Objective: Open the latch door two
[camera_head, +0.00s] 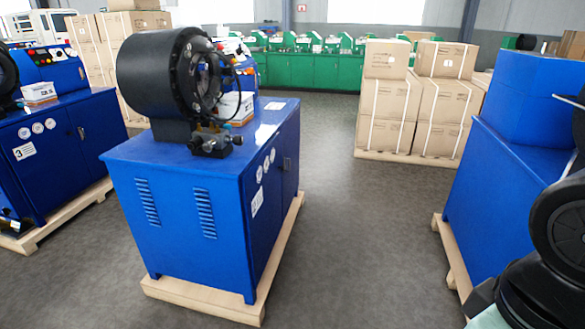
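A blue crimper cabinet (185,215) stands in the middle on a wooden pallet, with a black round crimper head (160,75) on top. Its right side, seen at a slant, has a door panel (289,155), round gauges and a white label (257,201). The label's number is too slanted to read, and no latch can be made out. Its doors look shut. A second blue cabinet at the left has a label reading 3 (24,151) and a flat door (98,132) that looks shut. My gripper is not in view; dark rounded parts of my arm show at the lower right.
A third blue cabinet (500,205) stands on a pallet at the right, close to my arm. Strapped cardboard boxes (390,95) stand behind. Green machines (315,70) line the back. Grey floor (345,220) is clear between the middle and right cabinets.

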